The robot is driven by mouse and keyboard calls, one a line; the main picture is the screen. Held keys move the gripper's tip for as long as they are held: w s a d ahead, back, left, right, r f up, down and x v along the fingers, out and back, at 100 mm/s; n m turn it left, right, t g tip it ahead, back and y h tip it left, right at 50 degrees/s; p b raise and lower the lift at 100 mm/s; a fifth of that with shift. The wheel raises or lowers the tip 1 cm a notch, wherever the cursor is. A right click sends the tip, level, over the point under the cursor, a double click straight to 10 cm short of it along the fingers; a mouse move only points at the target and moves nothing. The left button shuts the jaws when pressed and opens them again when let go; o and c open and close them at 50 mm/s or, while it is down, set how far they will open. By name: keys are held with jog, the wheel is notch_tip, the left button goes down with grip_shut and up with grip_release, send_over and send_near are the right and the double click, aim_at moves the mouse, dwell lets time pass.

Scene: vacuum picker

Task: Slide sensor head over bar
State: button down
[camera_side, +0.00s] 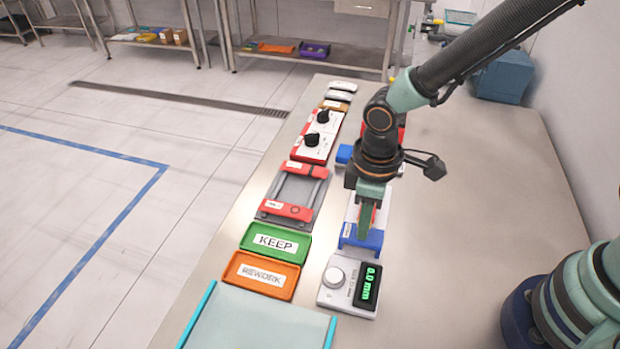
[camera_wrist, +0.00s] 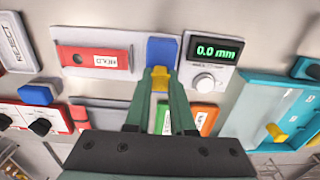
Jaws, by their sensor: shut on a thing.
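My gripper (camera_wrist: 162,84) points down at the blue block (camera_wrist: 162,50) at the right end of a pale plate (camera_wrist: 140,40) in the wrist view. Its fingers are shut on a small yellow piece (camera_wrist: 160,72), which overlaps the blue block's edge in that picture; I cannot tell whether they touch. A red block (camera_wrist: 95,61) with a white label lies on the plate, left of the gripper. In the side view my gripper (camera_side: 367,222) is just above the blue block (camera_side: 362,238) and hides much of the plate. I cannot tell which part is the sensor head or the bar.
A gauge (camera_side: 350,287) reading 0.0 mm stands close to the blue block. A green KEEP tray (camera_side: 277,260), an orange REWORK tray (camera_side: 262,294) and a grey fixture with red crosspieces (camera_side: 293,190) lie to the left. The table at right (camera_side: 470,210) is clear.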

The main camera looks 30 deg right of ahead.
jog(key=w+d, duration=0.7)
jog(key=w, duration=0.1)
jog(key=shift+d+r, duration=0.1)
jog(key=shift+d, duration=0.3)
jog(key=c, duration=0.8)
grip_release()
jog(key=shift+o, duration=0.2)
notch_tip(320, 180, up, 12)
jog(key=shift+s, duration=0.1)
